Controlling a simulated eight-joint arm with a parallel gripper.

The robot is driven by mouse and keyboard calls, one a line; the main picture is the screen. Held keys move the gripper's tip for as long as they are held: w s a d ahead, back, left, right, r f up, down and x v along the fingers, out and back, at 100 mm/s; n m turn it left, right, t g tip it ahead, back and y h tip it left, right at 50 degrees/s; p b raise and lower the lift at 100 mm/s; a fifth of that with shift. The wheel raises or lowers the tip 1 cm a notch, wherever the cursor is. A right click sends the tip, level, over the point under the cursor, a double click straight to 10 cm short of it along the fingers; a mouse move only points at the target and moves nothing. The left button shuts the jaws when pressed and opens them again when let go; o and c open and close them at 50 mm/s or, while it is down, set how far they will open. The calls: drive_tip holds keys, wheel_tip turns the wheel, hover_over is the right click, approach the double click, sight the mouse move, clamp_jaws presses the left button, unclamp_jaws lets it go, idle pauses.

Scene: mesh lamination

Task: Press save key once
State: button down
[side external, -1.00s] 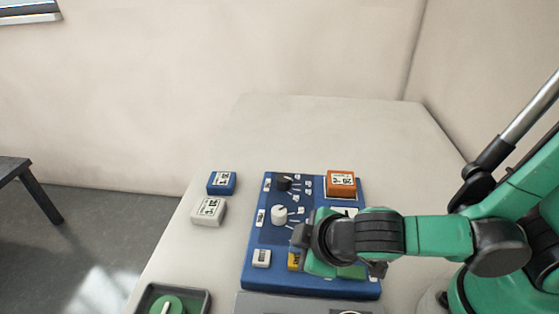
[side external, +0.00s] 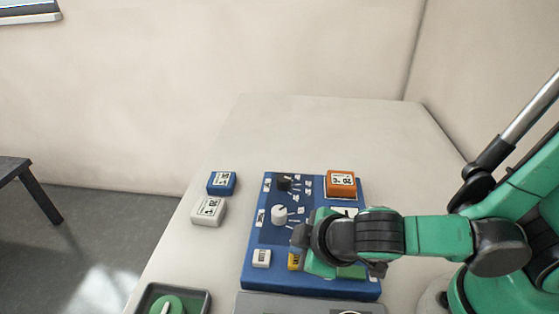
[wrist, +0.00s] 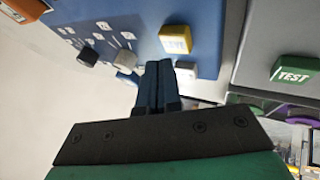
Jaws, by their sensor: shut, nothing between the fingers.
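A blue control panel (side external: 257,281) lies on the pale table and carries keys and knobs. A yellow key (wrist: 176,40) with small lettering sits on it in the wrist view; the lettering is too small to read surely, so I cannot confirm it is the save key. In the side view the yellow key (side external: 293,261) is partly hidden by my wrist. A white key (side external: 261,258) sits to its left. My gripper (wrist: 158,68) is shut and empty over the panel, its tips just below the yellow key in the wrist picture. I cannot tell whether they touch anything.
A black knob (side external: 284,182), a white knob (side external: 279,214) and an orange block (side external: 341,183) stand around the panel's far part. Blue (side external: 221,183) and white (side external: 208,211) blocks lie left. A green TEST key (wrist: 292,70) is on grey housing.

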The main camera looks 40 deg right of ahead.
drive_tip(key=shift+r, duration=2.5)
drive_tip(key=w+d+r+m, duration=0.3)
drive_tip(key=d+m, duration=0.5)
drive_tip(key=d, duration=0.3)
drive_tip(key=shift+d+r+y, duration=0.15)
drive_tip(key=shift+d+y, duration=0.15)
drive_tip(key=shift+d, duration=0.1)
drive_tip(key=shift+w, duration=0.1)
